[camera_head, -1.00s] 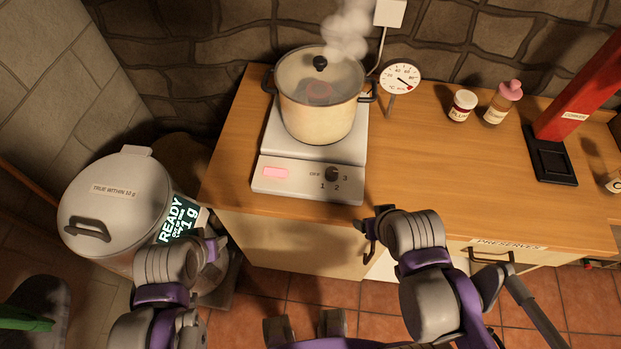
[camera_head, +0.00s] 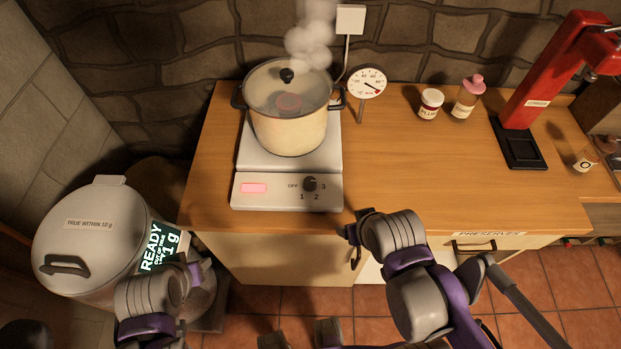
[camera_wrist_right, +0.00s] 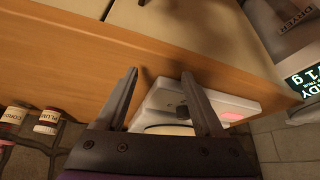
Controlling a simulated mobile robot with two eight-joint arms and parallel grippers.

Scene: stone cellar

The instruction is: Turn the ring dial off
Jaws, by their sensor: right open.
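My right gripper (camera_head: 356,225) is near the counter's front edge, just right of and in front of the hotplate, apart from the dial. Its fingers (camera_wrist_right: 160,75) are open with nothing between them. My left gripper (camera_head: 196,268) is low at the left, beside the grey bin; its fingers are unclear.
A lidded pot (camera_head: 290,130) steams on the hotplate. Two jars (camera_head: 431,103) and a red press (camera_head: 540,80) are farther right. A grey lidded bin (camera_head: 85,240) stands left. The counter (camera_head: 420,160) between is clear.

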